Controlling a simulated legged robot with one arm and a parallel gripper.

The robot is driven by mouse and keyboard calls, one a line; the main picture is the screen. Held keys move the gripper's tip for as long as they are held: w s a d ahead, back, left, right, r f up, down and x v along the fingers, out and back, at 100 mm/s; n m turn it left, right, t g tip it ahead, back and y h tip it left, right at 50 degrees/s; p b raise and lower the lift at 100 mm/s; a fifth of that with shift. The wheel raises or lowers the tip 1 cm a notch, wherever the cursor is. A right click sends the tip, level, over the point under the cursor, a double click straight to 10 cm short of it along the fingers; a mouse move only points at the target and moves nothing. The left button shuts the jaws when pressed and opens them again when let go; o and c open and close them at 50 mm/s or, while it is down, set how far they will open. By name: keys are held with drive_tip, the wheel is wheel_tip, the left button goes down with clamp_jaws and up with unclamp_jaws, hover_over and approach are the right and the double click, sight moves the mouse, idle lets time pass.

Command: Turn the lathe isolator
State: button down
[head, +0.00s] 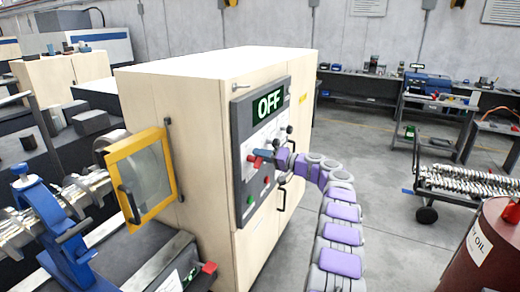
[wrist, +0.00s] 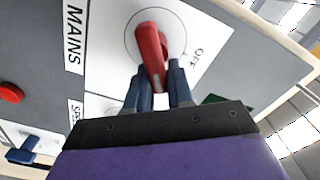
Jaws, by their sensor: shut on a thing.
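The lathe isolator is a red rotary handle (wrist: 150,48) on a white plate marked OFF, beside a MAINS label, in the wrist view. In the head view the red handle (head: 257,158) shows on the dark control panel of the beige cabinet. In the head view my gripper (head: 266,157) reaches the panel from the right. It partly hides the white plate.
A red button (wrist: 11,93) and a blue switch (wrist: 22,150) lie left of the gripper in the wrist view. An open yellow-framed guard (head: 142,175) stands left of the cabinet. A red oil barrel (head: 492,245) is at the right edge.

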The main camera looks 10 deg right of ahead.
drive_tip(key=m+p, duration=0.2)
drive_tip(key=m, duration=0.1)
drive_tip(key=shift+w+d+f+m, duration=0.2)
drive_tip(key=shift+d+m, duration=0.1)
drive_tip(key=shift+f+m+p, duration=0.3)
drive_tip(key=shift+m+p, duration=0.3)
drive_tip(key=shift+m, duration=0.2)
drive_tip(key=shift+f+m+p, duration=0.3)
drive_tip(key=shift+m+p, duration=0.25)
drive_tip(key=shift+m, duration=0.25)
drive_tip(key=shift+f, duration=0.15)
drive_tip(key=c, duration=1.4)
unclamp_jaws()
drive_tip(key=shift+c, duration=0.2)
drive_tip(key=o, duration=0.4)
drive_tip(key=shift+w+d, duration=0.1)
drive_tip(key=shift+d, duration=0.1)
drive_tip(key=shift+c, duration=0.2)
drive_tip(key=v, duration=1.7)
drive_tip(key=shift+d, duration=0.2)
